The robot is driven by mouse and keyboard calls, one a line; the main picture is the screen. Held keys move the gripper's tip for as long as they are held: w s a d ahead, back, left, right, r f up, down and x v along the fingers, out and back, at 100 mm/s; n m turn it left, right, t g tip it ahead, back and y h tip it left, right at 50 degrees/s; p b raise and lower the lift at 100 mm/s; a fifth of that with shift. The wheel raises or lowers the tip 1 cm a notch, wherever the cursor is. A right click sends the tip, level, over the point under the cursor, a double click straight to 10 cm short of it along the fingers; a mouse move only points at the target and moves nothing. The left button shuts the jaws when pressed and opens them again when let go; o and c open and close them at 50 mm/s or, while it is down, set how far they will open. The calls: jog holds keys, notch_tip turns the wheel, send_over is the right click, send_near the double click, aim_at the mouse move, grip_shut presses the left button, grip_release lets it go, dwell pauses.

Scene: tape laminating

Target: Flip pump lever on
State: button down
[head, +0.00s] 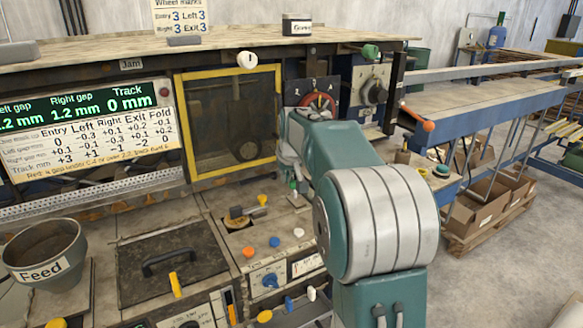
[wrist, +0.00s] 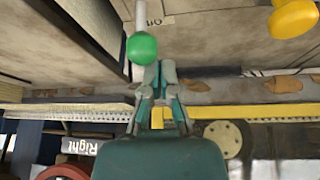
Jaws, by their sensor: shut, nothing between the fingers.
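In the head view, a small green tip (head: 293,186) shows just below my gripper (head: 290,160). No pump label is legible, so I cannot confirm that this is the pump lever. My gripper (wrist: 156,72) is shut and empty. Its fingertips are right beside the green knob in the wrist view; whether they touch it I cannot tell. My arm hides part of the panel around the lever in the head view.
A yellow knob (wrist: 294,17) is at the wrist view's top right. The panel also has an orange knob (head: 249,252), a blue knob (head: 274,242) and a white knob (head: 298,232). A yellow-framed window (head: 229,118) and a red dial (head: 317,102) are behind.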

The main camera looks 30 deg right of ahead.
jog(key=shift+w+f, duration=0.1)
jog(key=shift+f, duration=0.15)
jog(key=shift+d+f, duration=0.1)
jog(key=shift+d, duration=0.95)
jog(key=shift+s+a+t, duration=0.2)
jog(key=shift+a+t, duration=0.2)
jog(key=shift+a, duration=0.3)
jog(key=shift+s+d+t, duration=0.15)
jog(key=shift+d+t, duration=0.15)
jog(key=shift+d, duration=0.2)
jog(key=shift+r, duration=0.2)
